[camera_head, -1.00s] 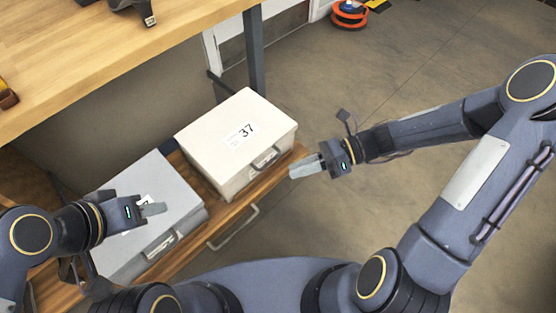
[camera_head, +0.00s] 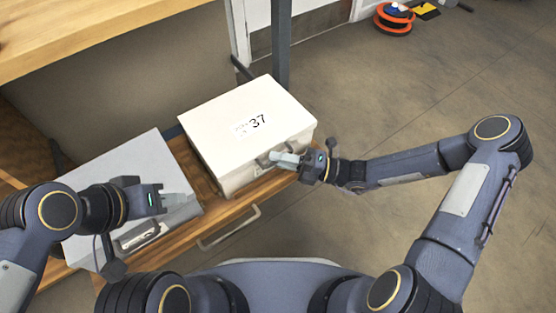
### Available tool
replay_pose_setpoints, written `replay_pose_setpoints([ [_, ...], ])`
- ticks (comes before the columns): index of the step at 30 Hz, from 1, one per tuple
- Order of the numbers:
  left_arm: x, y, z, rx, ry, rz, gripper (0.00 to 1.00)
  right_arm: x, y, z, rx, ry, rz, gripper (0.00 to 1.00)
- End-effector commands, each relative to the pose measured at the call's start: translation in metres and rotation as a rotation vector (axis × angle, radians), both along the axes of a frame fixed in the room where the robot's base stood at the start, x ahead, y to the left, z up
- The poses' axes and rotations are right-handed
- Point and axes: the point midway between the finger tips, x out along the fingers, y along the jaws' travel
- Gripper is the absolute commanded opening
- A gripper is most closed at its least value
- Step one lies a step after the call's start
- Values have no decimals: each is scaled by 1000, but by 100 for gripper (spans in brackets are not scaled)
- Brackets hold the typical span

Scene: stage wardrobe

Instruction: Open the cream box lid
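The cream box (camera_head: 215,140) stands on the wooden drawer unit with its lid down. A label reading 37 is on the lid. Its front handle is partly hidden by my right gripper (camera_head: 277,157). That gripper's fingertips are at the front of the box by the handle; I cannot tell whether they touch it or how far apart they are. My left gripper (camera_head: 178,200) is over the grey box, left of the cream box, and its finger gap is not clear.
The grey box (camera_head: 105,180) is closed, beside the cream box. The wooden unit (camera_head: 212,220) has a metal pull at its front. A wooden worktop (camera_head: 90,35) lies above and behind. An orange reel (camera_head: 393,20) is on the floor at the back. Floor at right is clear.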

Motion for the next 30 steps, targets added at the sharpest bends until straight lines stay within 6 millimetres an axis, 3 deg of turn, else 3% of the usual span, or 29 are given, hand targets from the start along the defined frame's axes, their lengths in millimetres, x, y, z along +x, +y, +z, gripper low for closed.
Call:
replay_pose_setpoints([
  [11,0,0,-2,0,0,0,36,1,7,1,0,0,0,18],
  [15,0,0,-2,0,0,0,36,1,7,1,0,-1,0,0],
  [25,0,0,-1,0,0,0,36,1,7,2,-1,0,0,0],
  [30,0,0,12,0,0,0,36,1,7,11,-13,15,1,0],
])
